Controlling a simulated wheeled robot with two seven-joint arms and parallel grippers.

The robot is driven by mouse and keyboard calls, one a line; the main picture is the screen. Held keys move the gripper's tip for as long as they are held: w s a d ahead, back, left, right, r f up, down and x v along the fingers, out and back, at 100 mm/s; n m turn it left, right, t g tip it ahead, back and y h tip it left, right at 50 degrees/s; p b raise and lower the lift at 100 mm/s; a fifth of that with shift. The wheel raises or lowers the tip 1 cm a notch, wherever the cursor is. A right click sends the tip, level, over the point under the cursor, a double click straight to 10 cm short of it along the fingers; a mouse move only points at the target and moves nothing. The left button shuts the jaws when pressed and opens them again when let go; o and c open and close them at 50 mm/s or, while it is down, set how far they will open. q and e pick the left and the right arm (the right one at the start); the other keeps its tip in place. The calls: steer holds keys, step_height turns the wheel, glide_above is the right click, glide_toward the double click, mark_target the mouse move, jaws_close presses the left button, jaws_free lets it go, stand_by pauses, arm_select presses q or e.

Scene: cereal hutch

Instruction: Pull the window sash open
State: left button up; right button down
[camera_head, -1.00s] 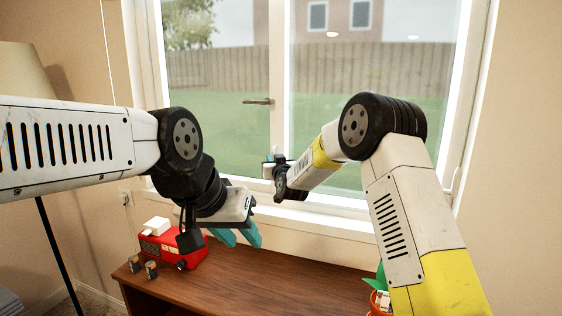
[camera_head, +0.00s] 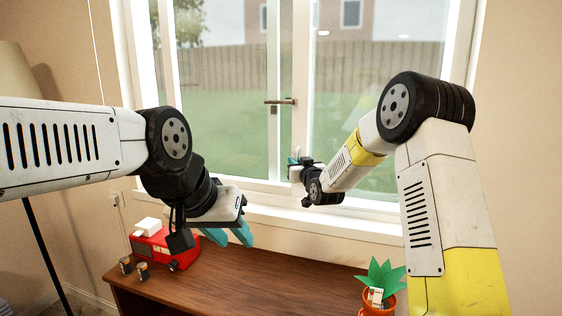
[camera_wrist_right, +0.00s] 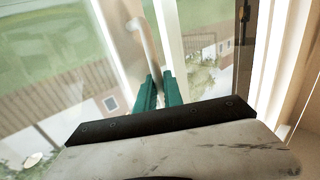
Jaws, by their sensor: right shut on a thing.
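The window sash (camera_head: 302,90) is a white-framed glass panel with a dark lever (camera_head: 280,101) near the middle upright; a narrow gap shows beside the left jamb. My right gripper (camera_head: 296,170) is at the lower middle of the window. In the right wrist view its teal fingers (camera_wrist_right: 159,92) are shut on a pale bar handle (camera_wrist_right: 146,45) that rises from between them. How deep the grip is cannot be seen. My left gripper (camera_head: 229,237) hangs above the wooden top, open and empty, its teal fingers apart and pointing down.
A wooden cabinet top (camera_head: 270,280) lies below the window. A red box (camera_head: 165,247) with a white piece on it and two small dark jars (camera_head: 134,268) stand at its left. A potted plant (camera_head: 380,284) stands at its right, near my right arm. The middle is clear.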

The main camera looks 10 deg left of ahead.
steer(key=s+d, duration=0.3)
steer(key=d, duration=1.3)
steer(key=shift+d, duration=0.15)
steer(key=c, duration=1.8)
jaws_free()
steer(key=shift+o, duration=0.2)
steer(key=shift+s, duration=0.1)
steer(key=v, duration=0.7)
steer(key=shift+s+d, duration=0.2)
steer(key=shift+s, duration=0.15)
steer(key=shift+o, duration=0.2)
